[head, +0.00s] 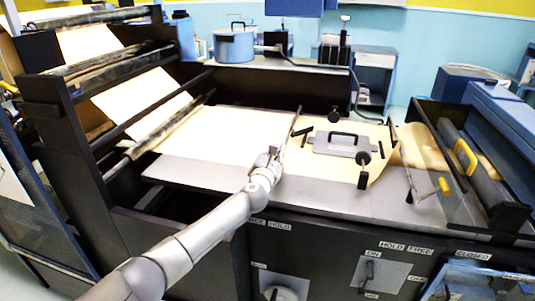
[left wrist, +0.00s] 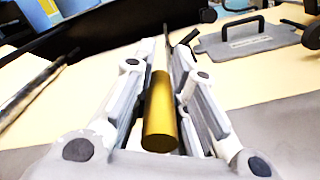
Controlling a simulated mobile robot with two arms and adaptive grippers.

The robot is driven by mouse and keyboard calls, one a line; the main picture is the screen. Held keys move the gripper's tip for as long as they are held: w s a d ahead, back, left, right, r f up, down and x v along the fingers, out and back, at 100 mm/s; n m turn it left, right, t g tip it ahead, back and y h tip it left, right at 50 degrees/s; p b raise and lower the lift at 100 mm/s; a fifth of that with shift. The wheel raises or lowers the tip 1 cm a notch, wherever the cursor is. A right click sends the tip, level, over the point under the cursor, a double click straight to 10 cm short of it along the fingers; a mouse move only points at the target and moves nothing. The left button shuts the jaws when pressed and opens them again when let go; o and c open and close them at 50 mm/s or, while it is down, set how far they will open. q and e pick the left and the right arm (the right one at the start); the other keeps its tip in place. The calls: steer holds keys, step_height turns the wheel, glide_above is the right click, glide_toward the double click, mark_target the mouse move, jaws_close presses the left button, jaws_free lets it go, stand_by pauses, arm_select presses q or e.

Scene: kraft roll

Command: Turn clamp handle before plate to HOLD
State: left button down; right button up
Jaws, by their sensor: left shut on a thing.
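My left gripper (head: 272,157) is at the front edge of the table, left of the grey plate (head: 328,149) with its black handle. It is shut on a yellow clamp handle (left wrist: 162,115), which lies lengthwise between the fingers in the left wrist view. The clamp's thin bar (head: 295,122) runs from the gripper back across the paper. A HOLD label (head: 279,227) is on the front panel below; my arm partly covers the word beside it. My right gripper is not in view.
Kraft paper (head: 205,138) lies over the table from the rollers at left. A second clamp with a yellow handle (head: 443,184) stands right of the plate, above a HOLD FREE label (head: 405,248). Black knobs (head: 362,160) stand around the plate. A blue pot (head: 234,45) is behind.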

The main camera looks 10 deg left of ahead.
arm_select(q)
steer(key=shift+d+m, duration=0.35)
steer(key=shift+m, duration=0.25)
steer(key=d, duration=0.1)
steer(key=d+f, duration=0.1)
steer(key=d, duration=0.1)
steer(key=shift+s+d+f+p, duration=0.1)
steer(key=shift+d+f+p, duration=0.15)
steer(key=shift+p, duration=0.1)
steer(key=c, duration=1.4)
jaws_free()
steer(key=shift+o, duration=0.2)
steer(key=shift+s, duration=0.1)
